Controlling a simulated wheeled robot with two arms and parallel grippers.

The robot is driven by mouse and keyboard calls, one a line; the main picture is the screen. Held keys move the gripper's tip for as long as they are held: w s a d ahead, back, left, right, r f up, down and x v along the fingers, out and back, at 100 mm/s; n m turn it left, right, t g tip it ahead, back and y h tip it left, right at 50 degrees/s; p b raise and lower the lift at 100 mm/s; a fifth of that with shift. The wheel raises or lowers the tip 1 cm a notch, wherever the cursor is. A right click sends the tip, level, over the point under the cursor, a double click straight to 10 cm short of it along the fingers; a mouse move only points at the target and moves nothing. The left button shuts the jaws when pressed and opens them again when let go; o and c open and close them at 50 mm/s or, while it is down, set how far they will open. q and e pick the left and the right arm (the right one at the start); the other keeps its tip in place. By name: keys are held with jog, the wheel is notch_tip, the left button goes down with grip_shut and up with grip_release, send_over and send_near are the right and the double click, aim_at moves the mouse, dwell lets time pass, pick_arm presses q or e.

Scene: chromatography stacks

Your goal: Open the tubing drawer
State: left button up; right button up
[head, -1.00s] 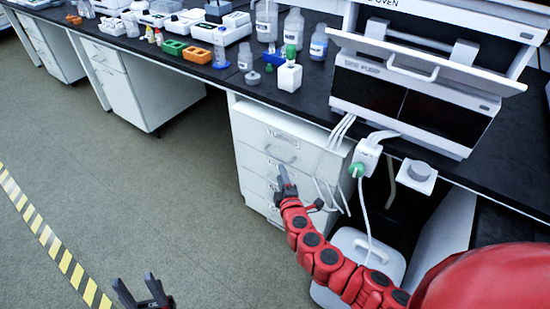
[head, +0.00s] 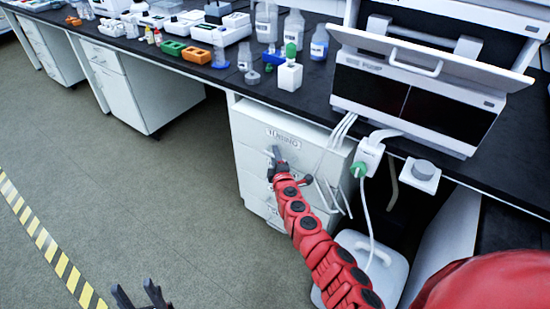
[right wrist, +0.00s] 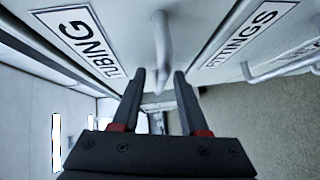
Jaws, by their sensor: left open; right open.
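The tubing drawer (head: 250,128) is the top drawer of the white cabinet, below its bench, and its front looks flush and shut. Its "TUBING" label (right wrist: 85,38) shows in the right wrist view. My right gripper (head: 276,152) is at the drawer front, in front of the handle area. In the right wrist view the open fingers of this gripper (right wrist: 158,76) point at the drawer's bar handle (right wrist: 161,45), which lies between the fingertips in the picture. Contact cannot be told. My left gripper (head: 140,297) is open and empty over the floor, low in the head view.
The fittings drawer (right wrist: 240,35) with its own handle is just below. White cables (head: 335,165) hang beside the cabinet's right side, near my right arm. A white bin (head: 385,265) stands on the floor there. Open floor (head: 130,200) lies left of the cabinet.

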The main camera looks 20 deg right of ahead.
grip_shut()
dwell(1.4)
